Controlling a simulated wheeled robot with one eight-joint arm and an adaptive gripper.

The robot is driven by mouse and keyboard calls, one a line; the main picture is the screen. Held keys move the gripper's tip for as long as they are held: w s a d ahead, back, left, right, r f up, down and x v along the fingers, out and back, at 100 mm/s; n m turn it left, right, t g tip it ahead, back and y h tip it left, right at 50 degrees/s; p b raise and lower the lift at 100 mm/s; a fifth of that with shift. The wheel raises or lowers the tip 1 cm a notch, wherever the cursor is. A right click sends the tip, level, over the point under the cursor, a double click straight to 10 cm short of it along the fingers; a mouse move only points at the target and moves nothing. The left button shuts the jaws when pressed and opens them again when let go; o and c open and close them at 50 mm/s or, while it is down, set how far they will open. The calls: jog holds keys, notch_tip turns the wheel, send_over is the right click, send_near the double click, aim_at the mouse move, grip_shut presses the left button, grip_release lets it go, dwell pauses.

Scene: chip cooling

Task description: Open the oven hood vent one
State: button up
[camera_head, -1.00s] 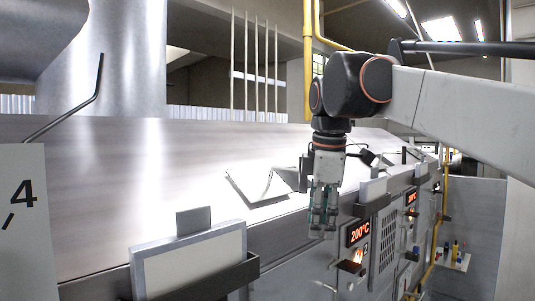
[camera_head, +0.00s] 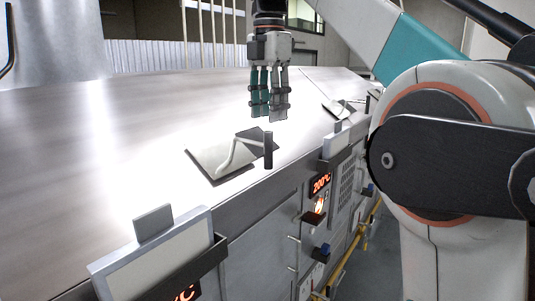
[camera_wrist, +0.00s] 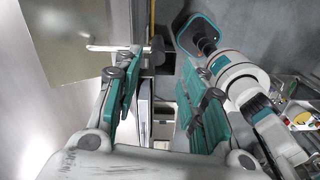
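The oven hood is a broad, sloped, shiny metal surface (camera_head: 90,150). A square vent (camera_head: 205,163) sits in its lower edge, with a pale bent rod running to a dark upright handle (camera_head: 268,152). I cannot read a number on this vent. My gripper (camera_head: 268,116) points down, just above the handle and apart from it in the head view. In the wrist view its two fingers are spread and empty (camera_wrist: 163,95). The rod (camera_wrist: 108,48) and the dark handle end (camera_wrist: 158,50) show beyond the fingertips, near the gap between them.
A second vent (camera_head: 338,108) lies further along the hood at right. Below the edge are oven fronts with a red 200°C display (camera_head: 320,184). A framed panel (camera_head: 160,260) stands at near left. A yellow pipe (camera_head: 345,262) runs low at right. Space above the hood is clear.

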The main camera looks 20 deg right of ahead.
aim_at(269, 156)
jog(key=f, duration=0.7)
jog(key=f+p, duration=0.1)
jog(key=f, duration=0.3)
jog(key=shift+w+f, duration=0.1)
jog(key=shift+w, duration=0.3)
jog(key=shift+s+f, duration=0.3)
jog(key=shift+w, duration=0.1)
jog(key=shift+w, duration=0.1)
grip_shut()
